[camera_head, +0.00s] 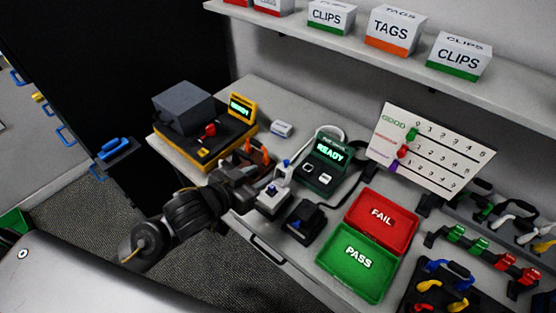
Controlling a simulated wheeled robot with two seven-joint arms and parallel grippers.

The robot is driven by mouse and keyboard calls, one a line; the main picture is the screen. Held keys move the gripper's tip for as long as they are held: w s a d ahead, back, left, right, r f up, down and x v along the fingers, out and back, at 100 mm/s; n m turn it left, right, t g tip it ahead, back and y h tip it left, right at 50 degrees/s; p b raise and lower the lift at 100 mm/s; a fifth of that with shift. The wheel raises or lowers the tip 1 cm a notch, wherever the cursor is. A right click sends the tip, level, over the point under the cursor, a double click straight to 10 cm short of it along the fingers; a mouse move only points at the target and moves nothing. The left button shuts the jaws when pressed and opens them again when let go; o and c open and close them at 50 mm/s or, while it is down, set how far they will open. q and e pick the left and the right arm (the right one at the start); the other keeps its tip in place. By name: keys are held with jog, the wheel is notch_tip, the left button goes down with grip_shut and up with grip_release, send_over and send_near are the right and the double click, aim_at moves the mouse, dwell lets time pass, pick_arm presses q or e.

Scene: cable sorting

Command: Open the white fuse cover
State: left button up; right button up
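My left gripper (250,165) reaches in from the lower left over the front edge of the workbench. A small white block with a blue top (272,197) sits at the bench edge, just right of and below the gripper. A small white labelled box (282,129) lies farther back, beyond the gripper. I cannot tell which of these white parts is the fuse cover, and no cover is seen standing open. My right gripper is not in view.
A black and yellow device (206,146) stands behind the gripper at the left. A green tester reading READY (326,159), a dark block (304,221), a red FAIL tray (405,236) and a green PASS tray (345,285) stand to the right. Cable racks fill the far right.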

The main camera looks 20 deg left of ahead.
aim_at(287, 161)
pick_arm(q)
jog(key=b+x, duration=0.1)
jog(key=x, duration=0.9)
jog(key=shift+w+d+f, duration=0.1)
jog(key=shift+w+d, duration=0.15)
jog(key=shift+w, duration=0.05)
jog(key=shift+c, duration=0.5)
grip_shut()
